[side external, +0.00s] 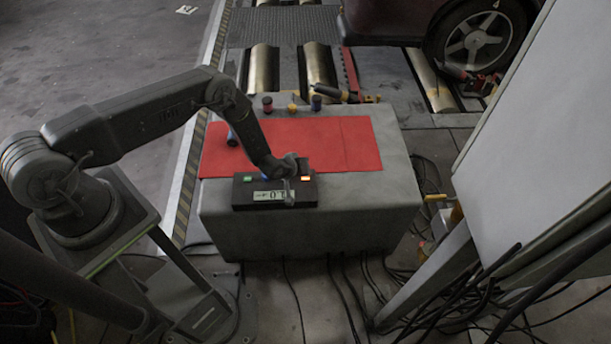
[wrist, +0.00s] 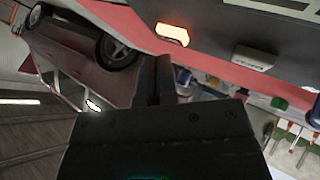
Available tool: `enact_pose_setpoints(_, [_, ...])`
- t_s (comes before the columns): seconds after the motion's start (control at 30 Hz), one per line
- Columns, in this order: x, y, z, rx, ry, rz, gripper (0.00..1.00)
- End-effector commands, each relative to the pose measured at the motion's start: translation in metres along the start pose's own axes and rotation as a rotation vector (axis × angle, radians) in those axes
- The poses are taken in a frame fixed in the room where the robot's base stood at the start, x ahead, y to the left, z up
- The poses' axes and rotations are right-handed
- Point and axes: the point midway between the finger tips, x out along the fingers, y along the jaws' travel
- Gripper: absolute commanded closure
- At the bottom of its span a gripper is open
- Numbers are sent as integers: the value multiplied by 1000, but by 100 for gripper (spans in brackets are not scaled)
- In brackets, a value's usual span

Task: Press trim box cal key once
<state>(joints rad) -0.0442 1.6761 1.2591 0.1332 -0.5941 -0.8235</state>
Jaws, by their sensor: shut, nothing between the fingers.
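The trim box (side external: 241,196) is a dark box at the front of the grey bench, with a small display (side external: 269,196) on its front. A green key (side external: 247,178) is on its left and a lit orange key or lamp (side external: 305,178) on its right. My gripper (side external: 290,192) is shut and empty, pointing down at the box between these, nearer the orange one. In the wrist view my gripper (wrist: 162,80) is close to the dark panel (wrist: 215,25), with the orange light (wrist: 172,34) and a pale grey key (wrist: 253,58) beyond. The key's lettering is unreadable; contact cannot be told.
A red mat (side external: 350,145) covers the bench (side external: 375,205) behind the box. Several small coloured pieces and a dark-handled tool (side external: 335,93) lie at its back edge. A white panel (side external: 540,130) stands at right; loose cables run over the floor.

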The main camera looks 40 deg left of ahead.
Motion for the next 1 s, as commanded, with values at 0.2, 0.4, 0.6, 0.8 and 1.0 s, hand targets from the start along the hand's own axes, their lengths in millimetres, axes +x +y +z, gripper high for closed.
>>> enact_pose_setpoints(0.2, [-3, 2, -2, 0, 0, 0, 100])
enact_pose_setpoints(0.4, [-4, 3, -3, 0, 1, 1, 100])
enact_pose_setpoints(0.6, [-14, 12, -12, 0, 2, 2, 100])
enact_pose_setpoints(0.8, [-28, 21, -21, 0, 2, 1, 100])
enact_pose_setpoints(1.0, [-37, 27, -27, 0, 1, 0, 100])
